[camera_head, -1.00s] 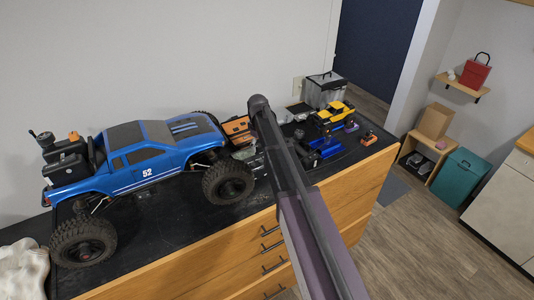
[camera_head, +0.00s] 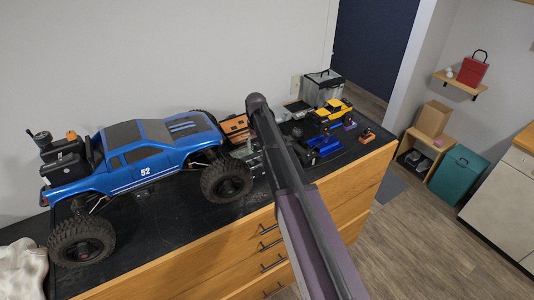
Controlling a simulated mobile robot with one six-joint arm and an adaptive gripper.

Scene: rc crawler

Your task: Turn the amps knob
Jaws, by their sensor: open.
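My arm (camera_head: 290,190) reaches up from the bottom over the black-topped drawer cabinet (camera_head: 190,222). My gripper (camera_head: 250,154) is open and mostly hidden behind the arm; only small grey parts show at the arm's left side, low over the worktop. An orange-and-black device (camera_head: 235,126) stands just behind it, close to the wall. I cannot make out the amps knob, or whether my gripper touches anything.
A large blue RC truck (camera_head: 150,165) fills the left of the worktop. Right of my arm are a small yellow truck (camera_head: 333,113), a blue stand (camera_head: 321,146) and a clear-sided box (camera_head: 322,88). A pale lumpy object (camera_head: 22,268) sits at the front left.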

